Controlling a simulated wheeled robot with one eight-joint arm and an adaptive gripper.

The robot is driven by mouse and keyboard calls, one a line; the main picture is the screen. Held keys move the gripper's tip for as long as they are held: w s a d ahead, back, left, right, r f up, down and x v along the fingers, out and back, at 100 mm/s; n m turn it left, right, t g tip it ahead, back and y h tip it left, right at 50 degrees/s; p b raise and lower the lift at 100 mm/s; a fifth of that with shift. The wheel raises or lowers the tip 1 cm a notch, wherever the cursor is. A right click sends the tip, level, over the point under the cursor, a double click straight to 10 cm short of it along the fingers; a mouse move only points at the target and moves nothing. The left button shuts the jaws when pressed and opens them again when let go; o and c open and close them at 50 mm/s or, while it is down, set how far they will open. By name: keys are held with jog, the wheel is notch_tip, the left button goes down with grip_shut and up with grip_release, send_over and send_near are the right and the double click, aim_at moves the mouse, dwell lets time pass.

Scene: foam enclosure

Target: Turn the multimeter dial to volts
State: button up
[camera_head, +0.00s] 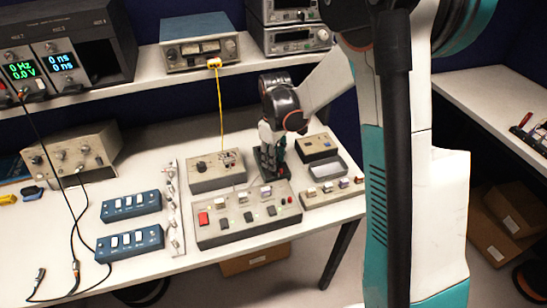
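No object is plainly a multimeter at this size. A grey box with a black dial (202,167) on its top stands mid-bench, and a yellow cable rises from it to a shelf instrument. Which setting the dial points to is too small to read. My gripper (270,170) points down at the bench just right of this box, behind the large button panel. Its dark fingers overlap the dark things around it, so I cannot tell if they are open or touching anything.
The button panel (220,238) lies in front of my gripper. A smaller box (318,146) and a switch strip (332,192) lie to its right. Blue switch boxes (131,205) and black cables are at left. A shelf (160,82) with instruments runs behind. My arm hides the right side.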

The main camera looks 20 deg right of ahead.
jog(key=shift+c, duration=0.2)
grip_shut()
jog(key=shift+m, duration=0.4)
jog(key=m, duration=0.3)
jog(key=shift+m, duration=0.3)
jog(key=shift+m+b, duration=0.35)
jog(key=shift+m, duration=1.85)
jog(key=shift+o, duration=0.2)
grip_release()
